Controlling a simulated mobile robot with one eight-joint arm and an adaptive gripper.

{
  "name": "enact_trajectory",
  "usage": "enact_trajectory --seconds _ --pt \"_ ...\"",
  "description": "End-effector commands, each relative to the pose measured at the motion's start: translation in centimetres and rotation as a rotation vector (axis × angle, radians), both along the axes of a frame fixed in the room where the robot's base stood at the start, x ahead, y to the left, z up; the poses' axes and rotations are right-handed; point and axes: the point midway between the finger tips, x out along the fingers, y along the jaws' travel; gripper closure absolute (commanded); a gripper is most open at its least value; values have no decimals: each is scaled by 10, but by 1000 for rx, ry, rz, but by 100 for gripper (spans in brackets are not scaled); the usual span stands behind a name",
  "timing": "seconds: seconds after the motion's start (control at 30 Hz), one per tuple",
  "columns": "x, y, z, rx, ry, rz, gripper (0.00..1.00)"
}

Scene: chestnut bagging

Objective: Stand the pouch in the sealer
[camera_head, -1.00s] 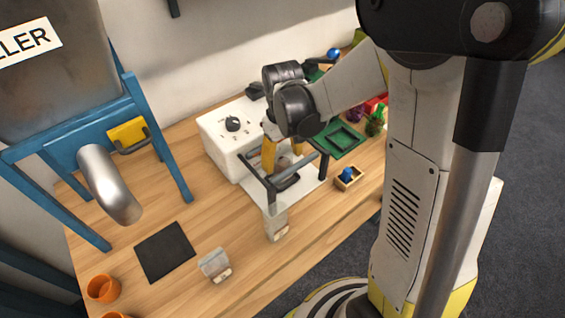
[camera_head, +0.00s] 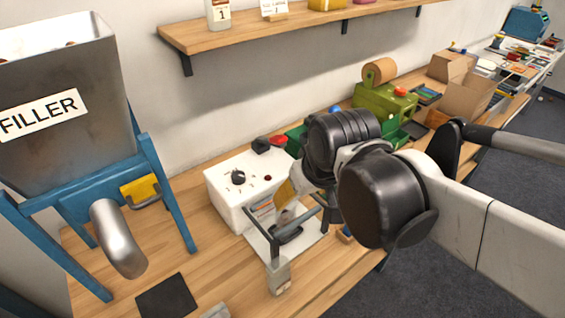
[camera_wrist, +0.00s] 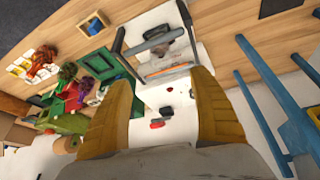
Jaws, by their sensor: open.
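The sealer is a white box (camera_head: 228,196) with a knob on top and a dark bar frame (camera_head: 262,243) over a pale base plate. A small pale pouch (camera_head: 280,277) with a printed label stands at the front end of that frame in the head view; whether it touches is unclear. A second pale pouch (camera_head: 215,311) is cut off by the bottom edge. My gripper (camera_wrist: 161,74) is open, with nothing between its yellow fingers. It hangs over the sealer; in the wrist view the bar frame (camera_wrist: 150,43) lies beyond the fingertips. In the head view, my wrist hides part of the sealer's right side.
The filler (camera_head: 75,75) with blue legs and a metal spout (camera_head: 117,238) stands at left. A black mat (camera_head: 167,297) lies before it. A wall shelf (camera_head: 290,25) runs above. A green machine (camera_head: 385,105) and open cartons (camera_head: 468,98) stand farther right.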

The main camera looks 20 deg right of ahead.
Motion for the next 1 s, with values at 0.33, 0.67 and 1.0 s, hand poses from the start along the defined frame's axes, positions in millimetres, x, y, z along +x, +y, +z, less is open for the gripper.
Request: enact_trajectory --seconds 0.33,0.67,1.0 --pt "-34 0 6 43 -167 -72 29" --pt "-34 0 6 44 -169 -74 29" --pt "-34 0 6 44 -168 -73 29"
